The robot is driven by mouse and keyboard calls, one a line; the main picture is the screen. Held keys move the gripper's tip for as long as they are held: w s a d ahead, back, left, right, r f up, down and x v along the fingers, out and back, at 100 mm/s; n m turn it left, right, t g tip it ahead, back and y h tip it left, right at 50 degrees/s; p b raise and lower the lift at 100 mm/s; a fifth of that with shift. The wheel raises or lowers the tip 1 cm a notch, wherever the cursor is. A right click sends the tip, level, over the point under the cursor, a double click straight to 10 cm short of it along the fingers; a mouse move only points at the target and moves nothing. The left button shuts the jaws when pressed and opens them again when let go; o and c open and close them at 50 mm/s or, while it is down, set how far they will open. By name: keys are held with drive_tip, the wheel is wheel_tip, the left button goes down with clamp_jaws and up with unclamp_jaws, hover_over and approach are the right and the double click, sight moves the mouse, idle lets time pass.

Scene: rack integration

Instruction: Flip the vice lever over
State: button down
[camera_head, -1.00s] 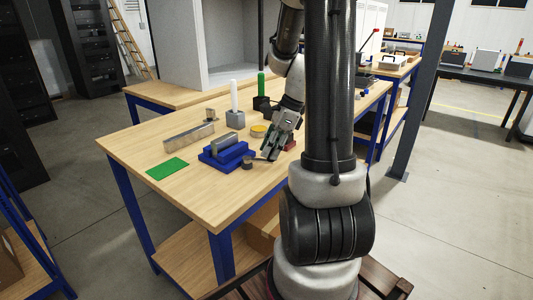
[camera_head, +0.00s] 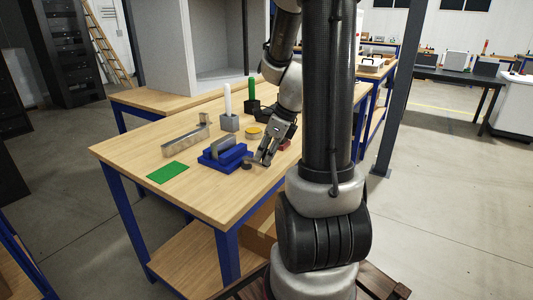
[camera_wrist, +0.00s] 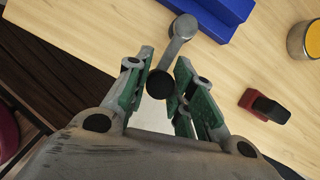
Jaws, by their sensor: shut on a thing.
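The blue vice (camera_head: 208,160) with a grey jaw block sits on the wooden bench near its front edge. A corner of its blue base shows at the top of the wrist view (camera_wrist: 222,10). The vice lever (camera_wrist: 178,42) is a grey bar with a round pivot end by the vice and a dark round knob (camera_wrist: 160,84) at the other end. My gripper (camera_wrist: 163,82) has its green-lined fingers on both sides of the knob and is shut on it. In the head view my gripper (camera_head: 263,160) is just right of the vice, low over the bench; the lever there is partly hidden.
A yellow tin (camera_head: 253,132) and a red-black object (camera_wrist: 265,105) stand near my gripper. A green mat (camera_head: 168,172), a metal bar (camera_head: 183,144), and grey and black holders with a white (camera_head: 227,99) and a green cylinder (camera_head: 251,88) are on the bench.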

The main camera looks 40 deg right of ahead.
idle(0.3)
drive_tip(key=c, duration=1.2)
unclamp_jaws()
drive_tip(key=v, duration=1.2)
